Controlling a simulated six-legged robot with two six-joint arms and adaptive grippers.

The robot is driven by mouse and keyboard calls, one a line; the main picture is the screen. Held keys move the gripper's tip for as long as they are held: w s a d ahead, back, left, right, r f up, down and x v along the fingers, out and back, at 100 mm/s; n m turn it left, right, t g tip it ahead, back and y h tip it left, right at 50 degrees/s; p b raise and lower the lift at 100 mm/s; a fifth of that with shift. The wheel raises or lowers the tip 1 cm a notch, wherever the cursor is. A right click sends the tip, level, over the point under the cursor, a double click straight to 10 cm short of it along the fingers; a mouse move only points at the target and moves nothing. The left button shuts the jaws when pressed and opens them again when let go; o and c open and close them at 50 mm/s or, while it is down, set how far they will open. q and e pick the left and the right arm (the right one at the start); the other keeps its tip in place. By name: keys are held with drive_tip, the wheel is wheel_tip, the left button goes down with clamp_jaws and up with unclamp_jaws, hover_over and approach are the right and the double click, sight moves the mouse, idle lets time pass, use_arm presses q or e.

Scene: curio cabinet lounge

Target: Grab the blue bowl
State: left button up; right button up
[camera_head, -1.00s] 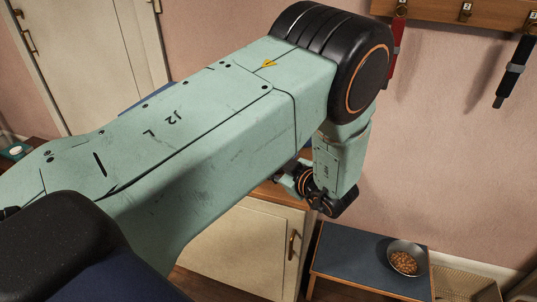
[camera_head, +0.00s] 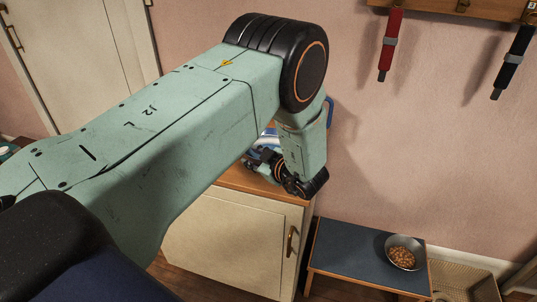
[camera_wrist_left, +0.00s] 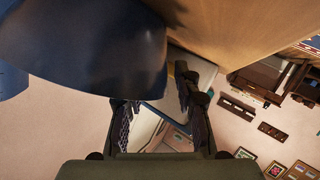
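A dark blue, smooth, rounded surface (camera_wrist_left: 90,45), likely the blue bowl, fills the upper left of the left wrist view, very close. My left gripper (camera_wrist_left: 155,100) has its two dark fingers spread, with clear space between them. The blue surface ends at the fingertips and covers part of the left one; I cannot tell whether they touch. Bits of blue and white show behind the arm there, too covered to identify. My right gripper is in neither view.
A low bench with a blue-grey top (camera_head: 350,252) stands right of the cabinet, carrying a metal bowl of brown kibble (camera_head: 402,251). A wicker basket (camera_head: 462,280) is beside it. Red (camera_head: 391,45) and black (camera_head: 513,62) straps hang on the wall.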

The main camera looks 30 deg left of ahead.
use_arm(q)
drive_tip(key=shift+s+a, duration=0.1)
drive_tip(key=shift+a, duration=0.1)
drive_tip(key=c, duration=0.3)
drive_tip(key=shift+d, duration=0.2)
clamp_jaws()
drive_tip(key=shift+f, duration=0.1)
drive_tip(key=shift+a, duration=0.1)
